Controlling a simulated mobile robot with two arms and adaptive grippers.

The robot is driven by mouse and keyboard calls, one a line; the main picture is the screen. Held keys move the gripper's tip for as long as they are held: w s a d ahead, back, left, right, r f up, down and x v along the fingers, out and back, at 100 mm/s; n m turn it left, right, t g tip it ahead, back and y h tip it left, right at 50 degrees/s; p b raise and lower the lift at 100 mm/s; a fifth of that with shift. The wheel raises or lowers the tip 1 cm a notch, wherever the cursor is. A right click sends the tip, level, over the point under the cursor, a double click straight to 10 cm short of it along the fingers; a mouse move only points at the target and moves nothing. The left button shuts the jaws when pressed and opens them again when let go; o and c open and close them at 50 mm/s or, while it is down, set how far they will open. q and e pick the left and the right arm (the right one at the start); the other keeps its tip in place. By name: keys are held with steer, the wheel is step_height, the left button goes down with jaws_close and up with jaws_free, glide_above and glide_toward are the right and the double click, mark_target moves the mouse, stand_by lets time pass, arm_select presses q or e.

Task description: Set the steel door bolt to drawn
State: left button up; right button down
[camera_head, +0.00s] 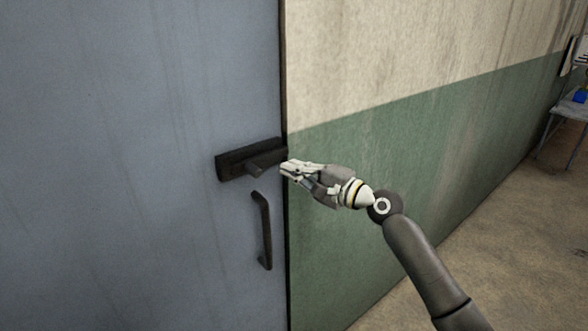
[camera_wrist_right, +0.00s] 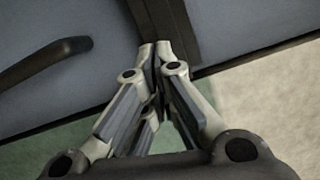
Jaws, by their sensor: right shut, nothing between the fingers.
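The dark door bolt (camera_head: 235,164) is mounted on the blue-grey door (camera_head: 120,120) near its right edge, with a short handle sticking out from its middle. My right gripper (camera_head: 285,168) is shut and empty at the right end of the bolt, by the door edge. In the right wrist view the closed fingertips (camera_wrist_right: 156,48) are right by the dark bolt (camera_wrist_right: 165,20); I cannot tell whether they touch it. The left gripper is not in view.
A dark pull handle (camera_head: 264,230) is on the door below the bolt; it also shows in the right wrist view (camera_wrist_right: 45,62). A green and cream wall (camera_head: 420,120) runs right of the door. A small table (camera_head: 570,108) stands at far right. The floor between is clear.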

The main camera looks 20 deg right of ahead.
arm_select(q)
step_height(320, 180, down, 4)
steer(key=b, duration=0.3)
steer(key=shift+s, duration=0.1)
arm_select(e)
steer(key=v, duration=0.9)
steer(key=shift+s+a+r, duration=0.2)
steer(key=shift+s+a, duration=0.15)
steer(key=shift+s, duration=0.05)
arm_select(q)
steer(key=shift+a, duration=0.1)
arm_select(e)
steer(key=shift+d, duration=0.1)
